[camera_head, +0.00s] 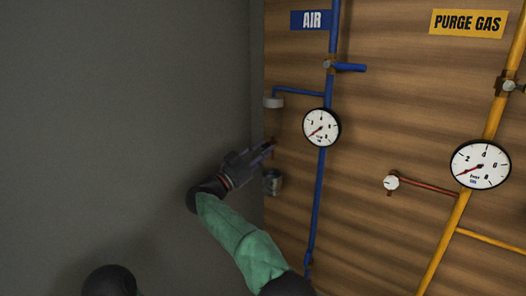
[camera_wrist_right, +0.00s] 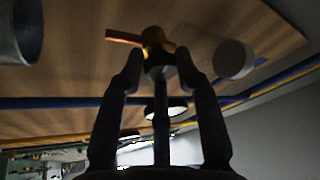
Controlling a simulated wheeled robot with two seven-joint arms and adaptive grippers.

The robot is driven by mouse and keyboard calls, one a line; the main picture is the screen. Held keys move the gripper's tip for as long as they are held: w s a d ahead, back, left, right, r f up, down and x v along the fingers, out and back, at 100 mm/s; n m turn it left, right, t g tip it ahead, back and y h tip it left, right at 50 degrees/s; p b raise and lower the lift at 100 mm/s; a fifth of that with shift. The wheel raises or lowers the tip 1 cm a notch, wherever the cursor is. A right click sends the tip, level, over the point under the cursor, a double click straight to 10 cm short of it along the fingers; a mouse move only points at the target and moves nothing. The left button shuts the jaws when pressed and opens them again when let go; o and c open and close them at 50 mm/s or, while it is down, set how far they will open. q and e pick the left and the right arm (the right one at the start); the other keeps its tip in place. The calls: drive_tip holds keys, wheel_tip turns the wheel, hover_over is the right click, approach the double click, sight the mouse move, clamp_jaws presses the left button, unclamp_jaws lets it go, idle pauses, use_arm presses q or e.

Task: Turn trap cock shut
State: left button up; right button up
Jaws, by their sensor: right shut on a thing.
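The trap cock (camera_wrist_right: 154,42) shows in the right wrist view as a small brass-coloured body with a red-orange lever sticking out to the left. In the head view the cock (camera_head: 270,147) is small and partly hidden by my right gripper (camera_head: 264,155), which reaches it from the lower left. In the right wrist view, the fingers of the right gripper (camera_wrist_right: 159,66) are on either side of the cock's lower end and shut on it. The exact contact is dark and hard to see. My left gripper is not in view.
A grey metal cup (camera_head: 272,182) is just below the cock. A pale round fitting (camera_head: 273,102) on the blue pipe (camera_head: 320,185) is above it. A gauge (camera_head: 321,128) is to the right. The grey wall (camera_head: 130,100) is close on the left.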

drive_tip(key=shift+r+m+g+p, duration=0.25)
drive_tip(key=shift+m+g+p, duration=0.45)
drive_tip(key=shift+m, duration=0.8)
drive_tip(key=shift+h, duration=0.3)
drive_tip(key=o, duration=1.1)
drive_tip(key=shift+a, duration=0.1)
drive_tip(key=shift+f, duration=0.15)
